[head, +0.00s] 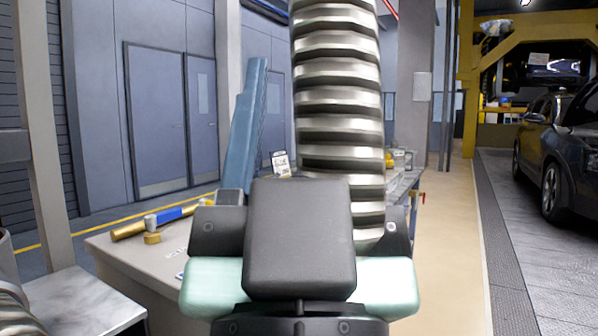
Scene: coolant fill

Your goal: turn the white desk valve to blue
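A brass fitting with a blue sleeve (168,215) lies along the light-topped desk (125,252) at the left. A short round brass piece (152,238) is beside its near side. This may be the desk valve, but I cannot make out a white handle or which way it is set. Dark and mint-green parts with a ribbed metal column fill the middle of the view and hide the right part of the desk. I see no gripper fingertips.
A farther bench (403,186) holds a clear jug (402,160). The beige aisle (450,230) at the right is clear. A dark car (565,150) stands beyond it.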

